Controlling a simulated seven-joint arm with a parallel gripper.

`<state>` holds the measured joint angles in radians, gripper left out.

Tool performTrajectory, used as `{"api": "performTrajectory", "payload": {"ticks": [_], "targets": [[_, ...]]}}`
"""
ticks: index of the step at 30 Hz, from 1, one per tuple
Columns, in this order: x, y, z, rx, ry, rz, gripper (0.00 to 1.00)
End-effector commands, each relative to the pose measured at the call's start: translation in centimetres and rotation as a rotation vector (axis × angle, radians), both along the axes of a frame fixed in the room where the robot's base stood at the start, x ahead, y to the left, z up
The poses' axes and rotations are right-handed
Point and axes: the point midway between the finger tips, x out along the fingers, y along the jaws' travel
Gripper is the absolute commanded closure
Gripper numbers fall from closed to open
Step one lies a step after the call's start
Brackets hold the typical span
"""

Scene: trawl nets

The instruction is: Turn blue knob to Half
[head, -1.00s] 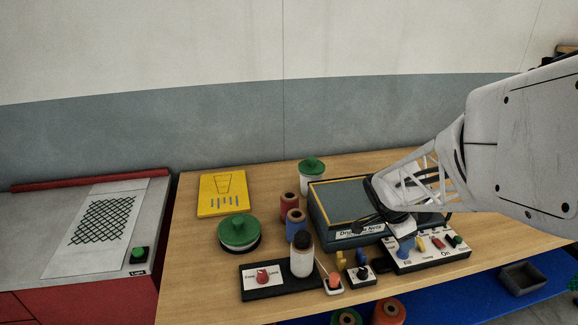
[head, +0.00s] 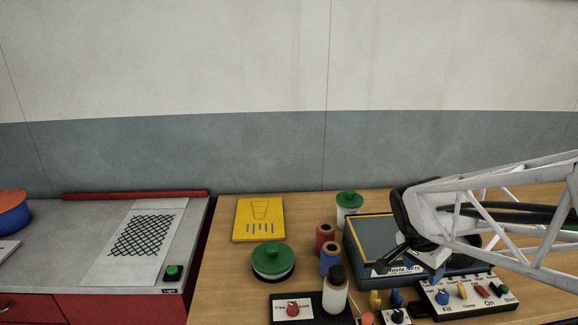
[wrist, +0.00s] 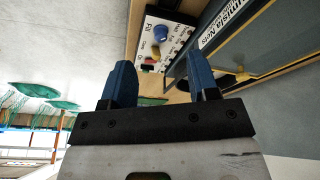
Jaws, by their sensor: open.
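The blue knob (head: 442,298) is at the left end of a white control panel (head: 470,307), by the label "Fill". It also shows in the wrist view (wrist: 162,33), beyond the fingertips. My gripper (wrist: 160,75) is open and empty, with two blue fingers apart. In the head view a blue finger of my gripper (head: 437,274) is just above and behind the knob, apparently not touching. Yellow, red and green controls sit along the panel to the right of the knob. The knob's exact pointer setting is too small to read.
A grey case (head: 372,238) with yellow trim stands behind the panel, partly hidden by my arm. A small dial box (head: 397,316), a white bottle (head: 336,295) and spools (head: 330,258) stand to the left. A green-lidded pot (head: 272,262) is farther left.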

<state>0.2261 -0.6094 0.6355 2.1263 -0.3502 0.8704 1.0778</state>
Motion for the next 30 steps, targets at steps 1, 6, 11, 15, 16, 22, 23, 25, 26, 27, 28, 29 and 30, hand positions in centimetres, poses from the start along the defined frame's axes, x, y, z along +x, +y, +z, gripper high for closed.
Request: {"api": "performTrajectory", "payload": {"ticks": [1,6,11,15,16,22,23,25,26,27,28,29,30], "targets": [[-0.3,0.5,0.4,0.004,0.002,0.03,0.45],[-1.4,2.2,1.6,0.019,0.014,0.137,0.45],[-2.4,3.7,2.6,0.032,0.024,0.24,0.45],[-3.4,5.0,3.4,0.042,0.031,0.329,0.45],[-3.6,5.3,3.6,0.045,0.031,0.349,0.45],[-5.1,7.0,4.6,0.058,0.037,0.478,0.45],[-5.3,7.3,4.7,0.059,0.039,0.5,0.45],[-5.8,7.9,5.0,0.063,0.039,0.543,0.45],[-6.0,8.1,5.1,0.065,0.04,0.562,0.45],[-6.3,8.4,5.3,0.066,0.041,0.583,0.45],[-6.4,8.6,5.4,0.067,0.041,0.6,0.45],[-6.6,8.7,5.4,0.068,0.041,0.615,0.45],[-6.8,9.0,5.5,0.07,0.041,0.633,0.45]]}}
